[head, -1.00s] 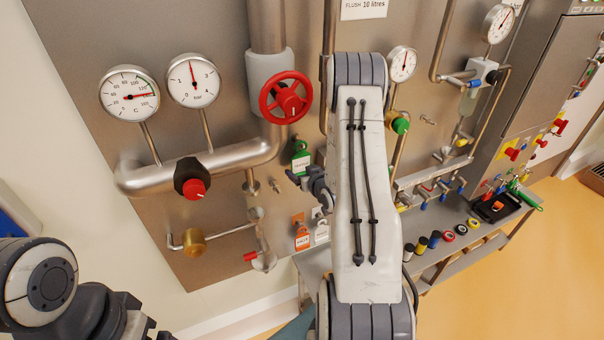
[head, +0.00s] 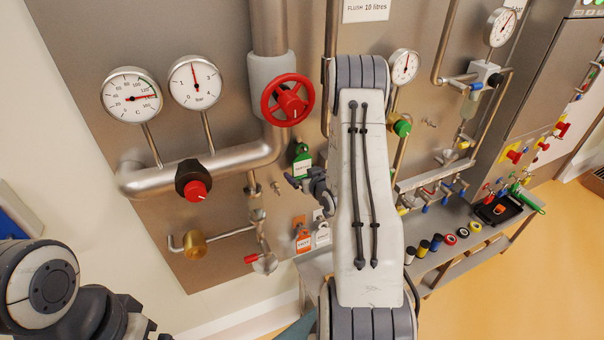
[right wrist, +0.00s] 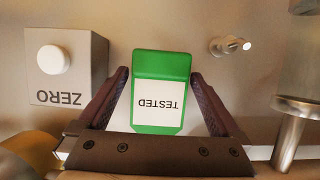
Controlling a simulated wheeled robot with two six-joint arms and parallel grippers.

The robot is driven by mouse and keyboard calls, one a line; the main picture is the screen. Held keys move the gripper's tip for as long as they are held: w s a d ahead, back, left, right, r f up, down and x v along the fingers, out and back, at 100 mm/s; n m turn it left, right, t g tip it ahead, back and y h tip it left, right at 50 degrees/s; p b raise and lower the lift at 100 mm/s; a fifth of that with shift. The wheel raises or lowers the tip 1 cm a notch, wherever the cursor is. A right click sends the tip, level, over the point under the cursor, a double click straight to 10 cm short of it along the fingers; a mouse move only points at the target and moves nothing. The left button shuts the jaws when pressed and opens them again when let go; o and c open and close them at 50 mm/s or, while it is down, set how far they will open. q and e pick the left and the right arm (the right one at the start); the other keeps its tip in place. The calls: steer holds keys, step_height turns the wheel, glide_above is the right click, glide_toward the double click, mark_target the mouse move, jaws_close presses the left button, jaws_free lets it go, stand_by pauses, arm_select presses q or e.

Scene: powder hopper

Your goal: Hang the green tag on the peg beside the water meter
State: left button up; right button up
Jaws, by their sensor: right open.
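The green tag (head: 302,165) hangs on the steel panel, left of my right forearm in the head view. In the right wrist view the green tag (right wrist: 160,65) has a white label reading TESTED upside down. My right gripper (right wrist: 160,85) is open, with one finger on each side of the tag and small gaps to it. In the head view my right gripper (head: 297,183) is just below the tag, partly hidden by its own wrist. A bare peg (right wrist: 232,46) sticks out beside the tag. I cannot tell which fitting is the water meter. My left fingers are out of view.
An orange tag (head: 303,241) and a white tag (head: 322,234) hang lower on the panel. A red handwheel (head: 288,98), a pipe and a red-knobbed valve (head: 195,185) project nearby. A grey ZERO box (right wrist: 65,68) stands beside the right gripper. A bench (head: 445,250) lies below right.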

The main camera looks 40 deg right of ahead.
steer(key=v, duration=1)
steer(key=shift+s, duration=0.2)
